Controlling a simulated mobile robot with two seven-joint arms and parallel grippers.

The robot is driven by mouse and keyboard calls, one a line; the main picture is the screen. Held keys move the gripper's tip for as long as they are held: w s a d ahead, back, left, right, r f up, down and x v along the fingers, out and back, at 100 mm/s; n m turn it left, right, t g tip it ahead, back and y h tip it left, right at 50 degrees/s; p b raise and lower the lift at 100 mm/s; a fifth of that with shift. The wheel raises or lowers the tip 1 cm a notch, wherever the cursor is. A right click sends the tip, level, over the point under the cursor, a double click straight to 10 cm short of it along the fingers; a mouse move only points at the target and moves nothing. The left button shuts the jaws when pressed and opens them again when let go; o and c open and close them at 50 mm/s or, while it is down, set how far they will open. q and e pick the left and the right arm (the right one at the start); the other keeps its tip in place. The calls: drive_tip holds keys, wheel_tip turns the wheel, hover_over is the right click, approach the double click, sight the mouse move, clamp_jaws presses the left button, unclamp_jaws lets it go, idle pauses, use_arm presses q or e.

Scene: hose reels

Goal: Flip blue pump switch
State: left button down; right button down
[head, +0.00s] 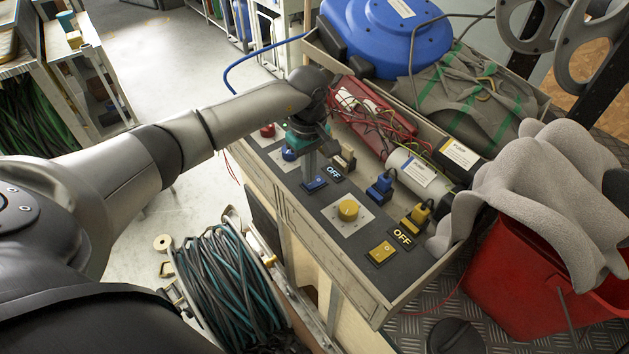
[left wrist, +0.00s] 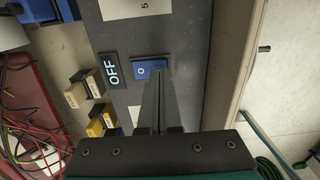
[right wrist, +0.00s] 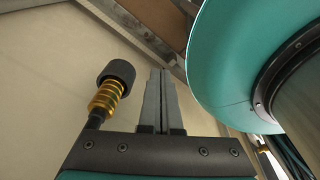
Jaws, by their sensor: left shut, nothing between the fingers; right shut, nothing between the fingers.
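The blue pump switch (head: 315,184) is a small blue rocker on the dark panel, next to an OFF label (head: 334,173). In the left wrist view the blue switch (left wrist: 150,68) shows a "0" mark, with its OFF label (left wrist: 111,70) beside it. My left gripper (head: 307,178) is shut and empty, pointing down with its tips at the blue switch. In the left wrist view the fingertips (left wrist: 158,76) overlap the switch's edge; I cannot tell if they touch. My right gripper (right wrist: 162,75) is shut and empty, seen only in the right wrist view.
A yellow switch (head: 381,252) and yellow knob (head: 348,210) sit farther along the panel. Blue (head: 380,188) and yellow (head: 416,216) plugs stand behind. A red bucket (head: 530,285) is at right. A teal reel (right wrist: 235,70) and a yellow-ringed fitting (right wrist: 108,97) are near my right gripper.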

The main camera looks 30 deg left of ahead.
use_arm(q)
drive_tip(key=shift+f+b, duration=0.55)
drive_tip(key=shift+f, duration=0.1)
drive_tip(key=shift+r+p, duration=2.6)
drive_tip(key=shift+r, duration=0.95)
